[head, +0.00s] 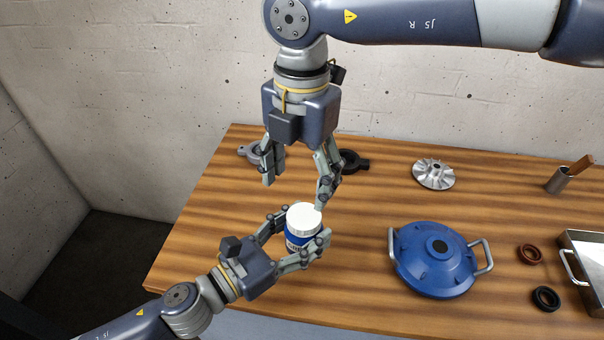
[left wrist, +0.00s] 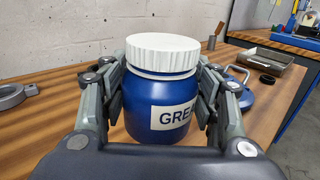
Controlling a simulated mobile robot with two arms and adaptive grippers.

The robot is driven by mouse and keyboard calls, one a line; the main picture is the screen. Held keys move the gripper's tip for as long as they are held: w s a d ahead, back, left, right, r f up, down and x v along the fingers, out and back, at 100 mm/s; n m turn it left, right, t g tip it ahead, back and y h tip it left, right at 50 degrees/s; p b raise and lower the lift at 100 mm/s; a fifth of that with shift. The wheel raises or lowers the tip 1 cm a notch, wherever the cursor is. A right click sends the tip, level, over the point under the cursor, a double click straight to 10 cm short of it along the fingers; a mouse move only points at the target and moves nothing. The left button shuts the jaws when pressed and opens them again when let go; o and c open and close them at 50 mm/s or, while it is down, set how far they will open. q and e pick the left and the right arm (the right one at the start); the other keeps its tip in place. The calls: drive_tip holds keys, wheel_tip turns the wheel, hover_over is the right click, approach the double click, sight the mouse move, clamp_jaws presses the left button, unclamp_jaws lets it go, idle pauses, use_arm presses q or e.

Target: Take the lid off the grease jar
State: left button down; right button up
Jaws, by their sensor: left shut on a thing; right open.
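The grease jar (head: 297,241) is blue with a label and stands upright near the front left of the wooden table. Its white ribbed lid (head: 304,219) sits on top of it. The jar (left wrist: 165,108) and lid (left wrist: 163,50) fill the middle of the left wrist view. My left gripper (head: 297,240) is shut on the jar's body, with a finger on either side. My right gripper (head: 295,190) points down above and behind the jar. Its fingers are spread wide, with nothing between them, and one fingertip is close to the lid's edge in the picture.
A blue housing (head: 436,262) with two handles lies right of the jar. A silver impeller (head: 433,174), a dark ring (head: 349,162), two small rings (head: 546,298), a metal cup (head: 559,180) and a tray (head: 588,262) are also on the table (head: 360,300).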

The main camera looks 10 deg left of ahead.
sight(302, 216)
drive_tip(key=shift+d+f, duration=0.25)
drive_tip(key=shift+f, duration=0.05)
wheel_tip(302, 216, down, 8)
drive_tip(key=shift+r, duration=0.2)
drive_tip(key=shift+c, duration=0.2)
